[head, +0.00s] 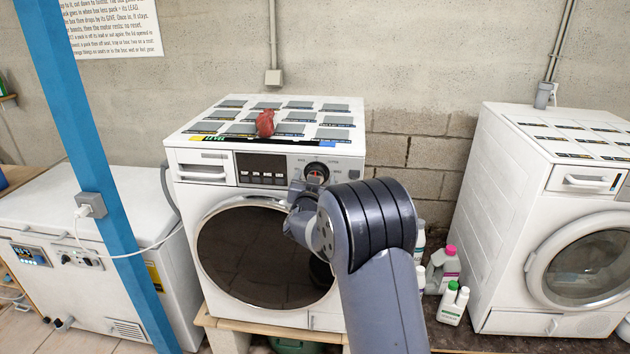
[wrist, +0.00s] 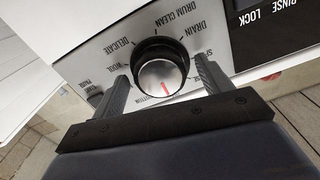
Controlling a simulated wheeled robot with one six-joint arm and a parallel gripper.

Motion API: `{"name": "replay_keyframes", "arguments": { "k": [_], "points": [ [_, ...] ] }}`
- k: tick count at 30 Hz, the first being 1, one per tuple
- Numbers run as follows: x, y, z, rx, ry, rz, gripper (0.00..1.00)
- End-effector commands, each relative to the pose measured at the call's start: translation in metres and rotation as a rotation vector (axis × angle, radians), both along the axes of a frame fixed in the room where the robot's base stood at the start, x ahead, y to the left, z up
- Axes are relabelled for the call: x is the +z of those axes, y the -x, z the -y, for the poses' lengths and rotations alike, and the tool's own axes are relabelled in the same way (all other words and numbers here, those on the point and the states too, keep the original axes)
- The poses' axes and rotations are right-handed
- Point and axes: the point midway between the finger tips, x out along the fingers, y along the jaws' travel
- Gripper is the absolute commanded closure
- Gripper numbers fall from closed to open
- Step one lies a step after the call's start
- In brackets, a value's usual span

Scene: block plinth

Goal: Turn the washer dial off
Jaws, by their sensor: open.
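The washer (head: 185,215) is a white front-loader on a low stand, with its round dark door shut. Its dial (head: 318,171) is on the right of the control panel. In the wrist view the dial (wrist: 160,76) is a silver-faced knob with a black rim and a short red mark toward the picture's bottom. Labels such as DELICATE, DRUM CLEAN and DRAIN ring it; those at the bottom are partly hidden. My gripper (wrist: 163,82) is open, one finger on each side of the dial, with visible gaps; contact cannot be told. In the head view my gripper (head: 308,184) is at the dial.
A red cloth-like item (head: 265,123) lies on the washer top. A second white washer (head: 520,235) stands right, with bottles (head: 453,304) on the floor between. A blue post (head: 92,150) and a white chest unit (head: 75,285) stand left.

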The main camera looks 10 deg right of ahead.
Motion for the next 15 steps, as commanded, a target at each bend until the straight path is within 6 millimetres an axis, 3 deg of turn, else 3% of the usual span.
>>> {"name": "replay_keyframes", "arguments": {
  "k": [5,15],
  "points": [
    [-0.002,0.018,-0.007,0.002,-0.001,0.001,0.26],
    [-0.002,0.076,-0.026,0.002,0.000,0.000,0.26]
  ]
}}
